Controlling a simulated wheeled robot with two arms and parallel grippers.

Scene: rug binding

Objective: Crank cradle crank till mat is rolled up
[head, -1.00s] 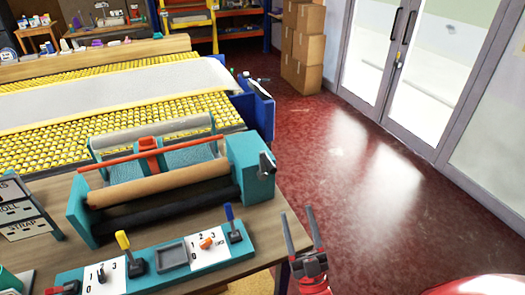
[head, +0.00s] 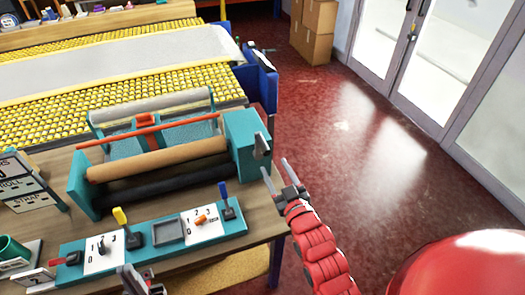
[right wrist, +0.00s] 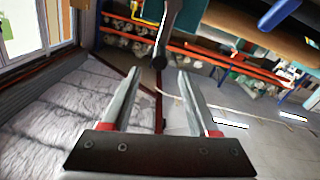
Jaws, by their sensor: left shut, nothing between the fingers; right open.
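The teal cradle (head: 78,184) stands on the wooden bench, with a tan roller (head: 160,160) and a dark roller (head: 160,184) across it. Its crank (head: 262,145) sticks out at the right end and also shows in the right wrist view (right wrist: 163,40). My right gripper (head: 276,167) is open and empty, just below and right of the crank. In the right wrist view the crank handle's end lies beyond the open fingers, between their lines. My left gripper (head: 138,274) is shut and empty at the bottom edge. A pale grey sheet (head: 120,63), perhaps the mat, lies flat on the yellow roller table.
A teal control panel (head: 72,258) with several levers lies along the bench front. A green cup (head: 12,250) and sign boards (head: 25,185) stand at the left. Red floor right of the bench is open. Cardboard boxes (head: 318,30) stand at the back.

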